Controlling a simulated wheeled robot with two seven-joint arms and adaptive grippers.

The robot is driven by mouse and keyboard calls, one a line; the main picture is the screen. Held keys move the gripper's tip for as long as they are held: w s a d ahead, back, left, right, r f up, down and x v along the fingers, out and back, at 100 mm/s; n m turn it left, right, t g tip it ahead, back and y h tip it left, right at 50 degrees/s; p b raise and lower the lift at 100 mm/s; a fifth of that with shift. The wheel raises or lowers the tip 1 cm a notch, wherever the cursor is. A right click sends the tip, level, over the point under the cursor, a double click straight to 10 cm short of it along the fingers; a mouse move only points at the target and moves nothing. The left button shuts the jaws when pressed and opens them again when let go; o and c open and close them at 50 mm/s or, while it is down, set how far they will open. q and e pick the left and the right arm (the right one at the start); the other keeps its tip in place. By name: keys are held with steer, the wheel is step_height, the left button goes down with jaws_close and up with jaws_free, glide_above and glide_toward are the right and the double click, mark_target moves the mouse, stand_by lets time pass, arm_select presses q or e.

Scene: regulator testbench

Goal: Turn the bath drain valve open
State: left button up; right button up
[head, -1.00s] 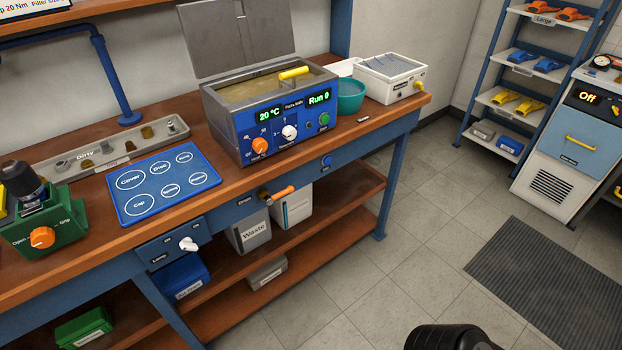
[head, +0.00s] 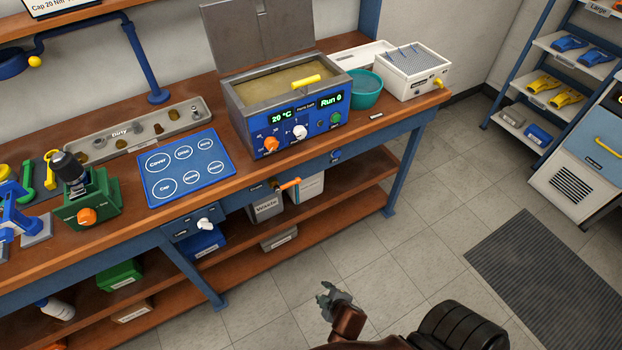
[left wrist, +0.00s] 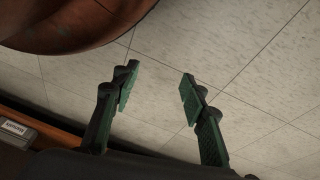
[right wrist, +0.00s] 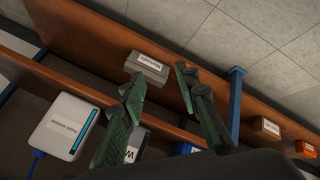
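The bath drain valve shows in the head view as an orange handle (head: 288,184) on the bench's front edge, below the parts bath (head: 262,98). The handle points out to the right, and a small "Drain" label sits left of it. My right gripper (head: 327,292) is in front of the bench over the floor, lower right of the valve and well apart from it. In the right wrist view its fingers (right wrist: 156,82) are spread with nothing between them. My left gripper (left wrist: 158,82) is open and empty over floor tiles, and is outside the head view. Neither wrist view clearly shows the valve.
A grey waste container (head: 267,207) and a white box (head: 306,187) stand below the valve. A white selector knob (head: 206,224) is to the left on the bench front. The lower shelf (head: 243,247) juts out beneath. The floor before the bench is clear.

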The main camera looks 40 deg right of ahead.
steer(key=w+d+r+n+t+h+p, duration=0.15)
steer(key=w+r+p, duration=0.3)
steer(key=r, duration=0.45)
steer(key=w+d+r+n+t+h+p, duration=0.1)
steer(key=w+d+r+h+p, duration=0.15)
steer(key=w+r, duration=0.45)
steer(key=n+t+h+p, duration=0.3)
steer(key=n+t+p, duration=0.1)
steer(key=p, duration=0.5)
glide_toward(293, 181)
steer(key=x, duration=0.3)
steer(key=shift+g, duration=0.25)
steer(key=x, duration=0.4)
steer(key=b+x, duration=0.1)
steer(key=x, duration=0.2)
steer(key=shift+w+f, duration=0.1)
steer(key=shift+f, duration=0.25)
arm_select(q)
steer(key=s+a+g, duration=0.1)
steer(key=s+a, duration=0.2)
steer(key=s, duration=0.3)
steer(key=s+a+r+y, duration=0.1)
steer(key=s+a, duration=0.2)
steer(key=s, duration=0.3)
steer(key=s+a+g, duration=0.1)
steer(key=s+a, duration=0.2)
steer(key=s, duration=0.3)
steer(key=shift+s+r+m+g+y, duration=0.2)
steer(key=shift+s+m+g+y, duration=0.1)
